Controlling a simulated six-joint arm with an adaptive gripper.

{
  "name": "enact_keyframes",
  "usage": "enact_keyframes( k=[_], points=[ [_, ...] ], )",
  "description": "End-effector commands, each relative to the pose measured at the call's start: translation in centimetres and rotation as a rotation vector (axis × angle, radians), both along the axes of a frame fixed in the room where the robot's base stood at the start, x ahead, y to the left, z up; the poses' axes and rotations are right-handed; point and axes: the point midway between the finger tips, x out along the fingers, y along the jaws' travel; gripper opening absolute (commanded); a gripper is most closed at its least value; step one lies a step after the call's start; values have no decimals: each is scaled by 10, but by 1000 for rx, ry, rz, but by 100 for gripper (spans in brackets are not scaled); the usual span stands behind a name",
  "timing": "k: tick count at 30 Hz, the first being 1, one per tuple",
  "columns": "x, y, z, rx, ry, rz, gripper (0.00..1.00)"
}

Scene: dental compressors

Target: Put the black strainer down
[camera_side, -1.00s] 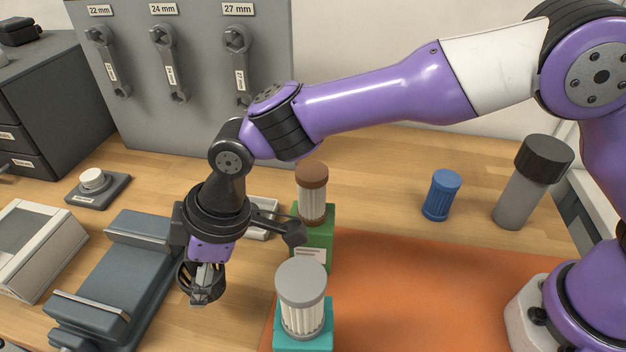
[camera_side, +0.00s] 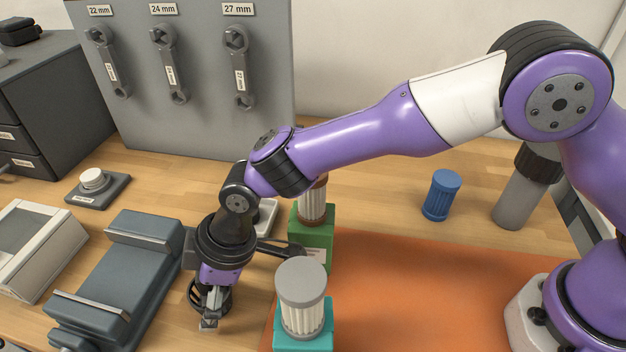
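The black strainer (camera_side: 226,297) is a dark, open, cage-like piece at my fingertips, partly hidden behind the grey fingers. My gripper (camera_side: 211,304) points down and is shut on it. The strainer is low, close to the wooden bench top between the grey vise-like fixture and the teal block. I cannot tell whether it touches the bench.
The grey fixture (camera_side: 125,272) stands just left of my gripper. A teal block (camera_side: 303,338) with a grey-capped filter (camera_side: 302,299) is close on the right. Behind is a green block (camera_side: 312,235) with a brown-capped filter (camera_side: 312,202). A blue filter (camera_side: 441,195) stands farther right.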

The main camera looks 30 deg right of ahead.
Motion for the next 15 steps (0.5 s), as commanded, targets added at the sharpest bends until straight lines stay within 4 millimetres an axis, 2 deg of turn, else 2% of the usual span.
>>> enact_keyframes(
  k=[8, 11, 15],
  points=[
    [0, 0, 4, 1, 0, 0, 95],
    [-1, -4, 16, 2, -2, 0, 95],
    [-5, -15, 44, 4, -4, -1, 95]
  ],
)
